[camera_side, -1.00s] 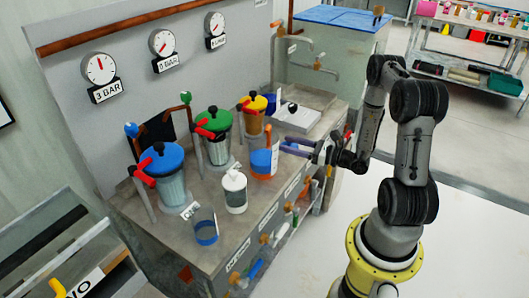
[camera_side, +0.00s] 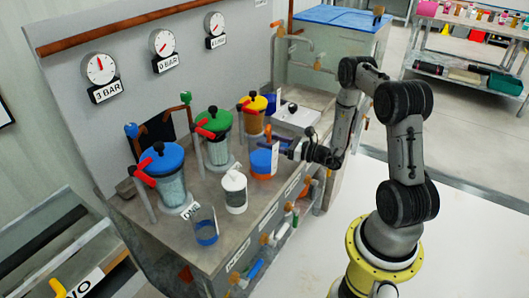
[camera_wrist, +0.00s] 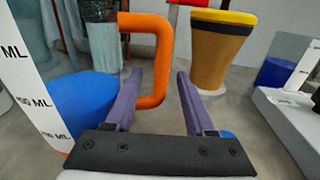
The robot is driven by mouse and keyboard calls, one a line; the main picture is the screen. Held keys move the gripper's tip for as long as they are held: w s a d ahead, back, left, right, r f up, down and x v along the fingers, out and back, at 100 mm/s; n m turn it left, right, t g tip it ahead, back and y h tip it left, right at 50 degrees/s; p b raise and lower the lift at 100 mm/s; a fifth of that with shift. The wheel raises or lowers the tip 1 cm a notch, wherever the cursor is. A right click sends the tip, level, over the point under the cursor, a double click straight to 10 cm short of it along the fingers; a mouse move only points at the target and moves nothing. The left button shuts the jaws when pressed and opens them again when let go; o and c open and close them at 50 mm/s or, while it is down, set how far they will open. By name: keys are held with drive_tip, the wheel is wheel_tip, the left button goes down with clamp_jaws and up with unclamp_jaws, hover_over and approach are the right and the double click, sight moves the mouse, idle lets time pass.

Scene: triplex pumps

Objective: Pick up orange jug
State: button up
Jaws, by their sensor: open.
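The orange jug (camera_side: 262,164) stands upright on the bench, with blue contents, an orange base and a white scale label. In the wrist view its orange handle (camera_wrist: 155,50) is a squared loop, and the jug's blue body (camera_wrist: 75,103) is at the left. My gripper (camera_side: 275,141) is at the jug's right rear side in the side view. In the wrist view my gripper (camera_wrist: 159,80) is open, with its purple fingers either side of the handle's lower part. I cannot tell whether a finger touches it.
A white lidded jug (camera_side: 234,190) and a blue-bottomed beaker (camera_side: 205,227) stand to the left. Pumps with green (camera_side: 213,120), blue (camera_side: 162,158) and yellow (camera_side: 254,103) lids stand behind. A white box (camera_side: 296,116) sits behind my gripper.

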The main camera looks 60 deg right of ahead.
clamp_jaws()
drive_tip(key=shift+r, duration=0.1)
idle(1.2)
